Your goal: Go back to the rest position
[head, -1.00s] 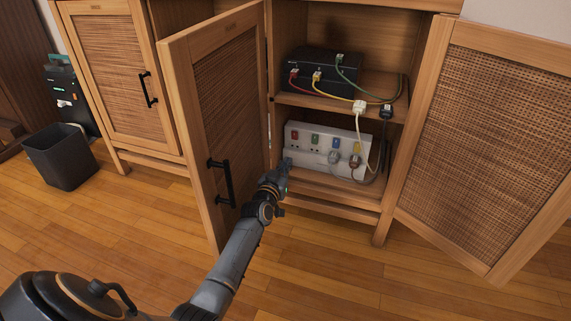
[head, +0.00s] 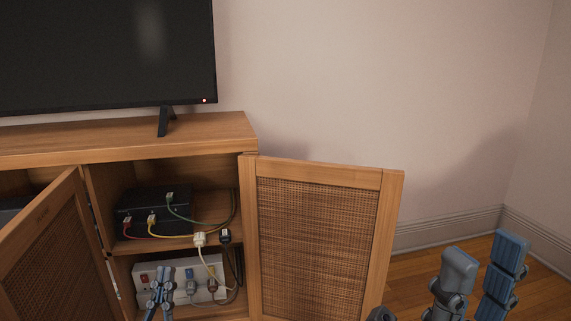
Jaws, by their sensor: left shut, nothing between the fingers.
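My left gripper (head: 161,272) points up at the bottom left of the head view, in front of the white power strip (head: 146,272) on the cabinet's lower shelf. Its fingers are together with nothing between them. It overlaps part of the strip in the picture; I cannot tell if it touches. My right gripper (head: 483,250) stands large and close at the bottom right, its two blue-grey fingers apart and empty. Its lower part is cut off by the frame.
The wooden cabinet (head: 200,127) has its left door (head: 55,250) and woven right door (head: 315,235) open. A black box (head: 150,208) with coloured cables sits on the upper shelf. A black television (head: 105,55) stands on top. Wooden floor (head: 415,280) shows at right.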

